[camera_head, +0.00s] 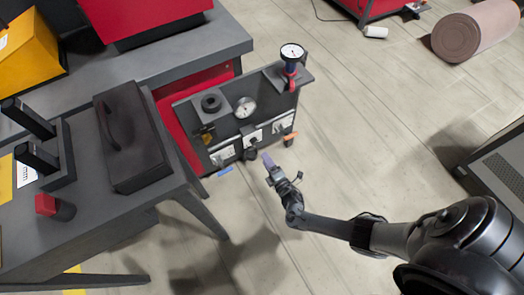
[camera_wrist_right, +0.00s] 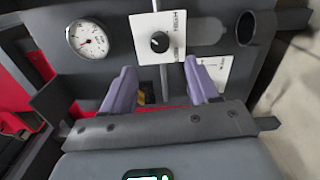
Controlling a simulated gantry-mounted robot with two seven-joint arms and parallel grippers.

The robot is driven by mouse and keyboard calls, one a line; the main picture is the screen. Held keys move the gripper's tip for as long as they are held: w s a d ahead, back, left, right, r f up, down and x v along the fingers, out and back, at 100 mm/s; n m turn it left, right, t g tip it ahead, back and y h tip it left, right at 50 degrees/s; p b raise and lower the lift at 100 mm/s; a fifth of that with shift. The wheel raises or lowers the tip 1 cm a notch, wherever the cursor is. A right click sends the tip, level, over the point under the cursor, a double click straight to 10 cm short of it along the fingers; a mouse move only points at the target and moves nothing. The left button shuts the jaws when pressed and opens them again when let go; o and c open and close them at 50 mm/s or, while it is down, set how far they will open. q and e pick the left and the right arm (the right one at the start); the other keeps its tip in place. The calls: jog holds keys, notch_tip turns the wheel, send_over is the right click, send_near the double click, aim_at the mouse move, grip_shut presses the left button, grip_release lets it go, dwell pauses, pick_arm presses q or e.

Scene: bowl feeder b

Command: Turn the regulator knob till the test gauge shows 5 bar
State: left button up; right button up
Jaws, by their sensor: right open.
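The panel (camera_head: 180,113) on the red and grey stand carries a round white dial gauge (camera_head: 246,107); in the right wrist view this gauge (camera_wrist_right: 88,39) is at upper left. A second, dark-rimmed gauge (camera_head: 291,52) stands on a red fitting at the panel's right end. I cannot tell which is the test gauge, and the readings are too small. A black round knob (camera_wrist_right: 159,42) on a white plate, likely the regulator knob, shows beyond my fingers. My right gripper (camera_head: 268,161) is open, with purple fingers apart and nothing between them, in front of the panel. My left gripper is not in view.
A dark bench (camera_head: 90,215) with a handled black case (camera_head: 137,135) stands left of the panel. A dark cylinder (camera_wrist_right: 246,28) sticks out right of the knob plate. A grey machine (camera_head: 505,165) is at right. The floor in front is largely clear.

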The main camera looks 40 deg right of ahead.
jog(key=shift+v, duration=1.15)
jog(key=shift+p, duration=0.3)
